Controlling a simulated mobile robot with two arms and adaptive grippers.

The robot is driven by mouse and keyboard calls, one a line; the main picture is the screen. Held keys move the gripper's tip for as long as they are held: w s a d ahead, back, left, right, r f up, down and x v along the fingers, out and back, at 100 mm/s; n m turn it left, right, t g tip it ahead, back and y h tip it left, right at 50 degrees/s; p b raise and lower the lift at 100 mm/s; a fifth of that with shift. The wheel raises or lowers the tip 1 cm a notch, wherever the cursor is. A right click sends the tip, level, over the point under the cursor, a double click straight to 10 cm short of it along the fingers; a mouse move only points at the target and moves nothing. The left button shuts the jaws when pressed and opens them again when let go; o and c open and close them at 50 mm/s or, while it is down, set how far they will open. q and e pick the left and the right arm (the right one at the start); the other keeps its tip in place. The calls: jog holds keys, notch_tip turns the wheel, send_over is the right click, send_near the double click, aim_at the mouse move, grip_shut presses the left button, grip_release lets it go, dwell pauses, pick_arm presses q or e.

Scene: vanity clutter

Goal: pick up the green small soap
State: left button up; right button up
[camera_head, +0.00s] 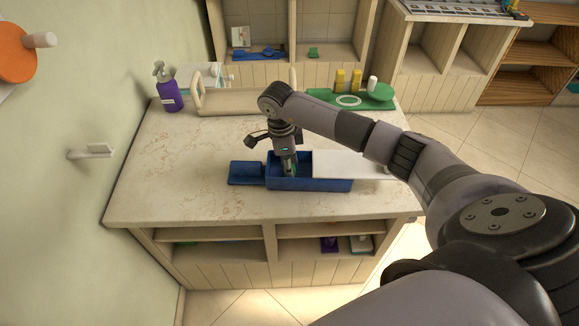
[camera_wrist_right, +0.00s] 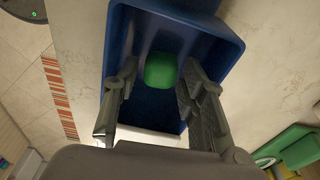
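The green small soap (camera_wrist_right: 160,70) lies inside the blue box (camera_wrist_right: 228,45), seen in the right wrist view. The blue box also shows on the counter in the head view (camera_head: 315,185), where my gripper largely hides the soap. My right gripper (camera_wrist_right: 152,92) points down into the box with its fingers apart, one on each side of the soap. In the head view it (camera_head: 289,168) reaches into the open left part of the box. I cannot tell whether a finger touches the soap. My left gripper is in neither view.
A white panel (camera_head: 345,163) covers the right part of the box, and a flat blue piece (camera_head: 246,173) lies on its left. A purple pump bottle (camera_head: 168,92), a beige tray (camera_head: 235,109) and a green tray (camera_head: 320,95) stand behind. The counter's front left (camera_head: 170,195) is clear.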

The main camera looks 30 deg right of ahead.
jog(key=shift+f, duration=0.45)
jog(key=c, duration=0.8)
jog(key=shift+r, duration=0.2)
